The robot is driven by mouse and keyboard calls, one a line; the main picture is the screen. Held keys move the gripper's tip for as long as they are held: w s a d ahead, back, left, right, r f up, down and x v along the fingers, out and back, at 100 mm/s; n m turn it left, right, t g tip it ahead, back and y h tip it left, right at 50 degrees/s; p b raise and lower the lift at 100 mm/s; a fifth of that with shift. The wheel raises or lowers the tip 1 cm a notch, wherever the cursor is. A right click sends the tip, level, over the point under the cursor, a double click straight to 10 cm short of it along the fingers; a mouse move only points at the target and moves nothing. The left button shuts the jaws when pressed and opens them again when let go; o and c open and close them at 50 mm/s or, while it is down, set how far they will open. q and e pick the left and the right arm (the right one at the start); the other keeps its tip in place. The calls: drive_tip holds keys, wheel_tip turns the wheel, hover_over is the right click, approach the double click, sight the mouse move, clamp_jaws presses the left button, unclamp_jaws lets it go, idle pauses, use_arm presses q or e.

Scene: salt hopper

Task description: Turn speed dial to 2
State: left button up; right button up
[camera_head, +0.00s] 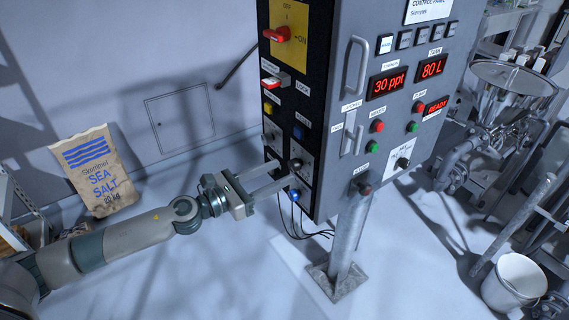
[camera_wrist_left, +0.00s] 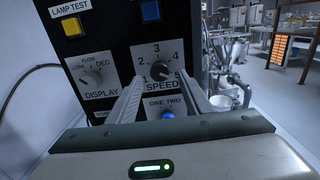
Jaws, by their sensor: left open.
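The speed dial (camera_wrist_left: 160,70) is a dark round knob on a white plate marked 1 to 5 and SPEED. Its light pointer mark seems to face the lower right, near the 5, but it is small. In the head view the dial (camera_head: 295,163) is on the black side of the control cabinet, just beyond my left gripper (camera_head: 281,172). My left gripper (camera_wrist_left: 163,82) is open, with one finger on each side of the dial's line. I cannot tell whether the fingers touch the knob. My right gripper is not in view.
A display dial (camera_wrist_left: 97,76) is left of the speed plate, and a blue button (camera_wrist_left: 167,115) is below it. The cabinet (camera_head: 335,180) stands on a post (camera_head: 348,235). A sea salt bag (camera_head: 95,170) leans at the wall. A white bucket (camera_head: 513,281) stands right.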

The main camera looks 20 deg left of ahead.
sight(294, 165)
use_arm(q)
drive_tip(key=shift+p+x, duration=0.45)
drive_tip(key=shift+x, duration=1.05)
drive_tip(key=c, duration=1.1)
drive_tip(key=shift+o, duration=0.2)
